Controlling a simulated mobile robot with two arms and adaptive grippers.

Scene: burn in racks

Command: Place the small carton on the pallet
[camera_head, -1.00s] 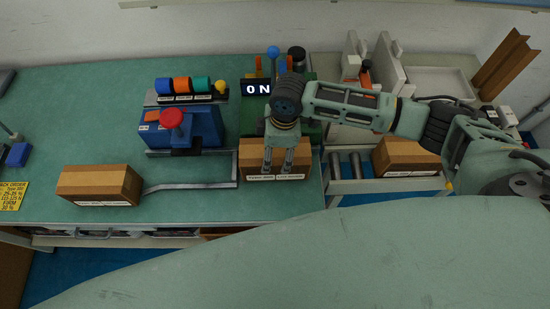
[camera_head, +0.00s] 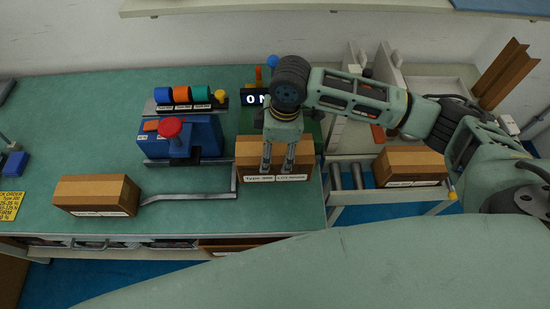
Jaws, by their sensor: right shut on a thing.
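Three brown cartons with white labels show, and I cannot tell which is the small one. My right gripper (camera_head: 277,168) points down and is shut on the middle carton (camera_head: 246,158), its fingers in front of the labelled face. This carton seems slightly raised at the bench's right end; its underside is hidden. Another carton (camera_head: 96,194) lies on the bench at left. A third carton (camera_head: 410,166) sits on a roller conveyor (camera_head: 346,176) at right. I cannot make out a pallet. My left gripper is out of view.
A display (camera_head: 255,100) stands behind the carton.

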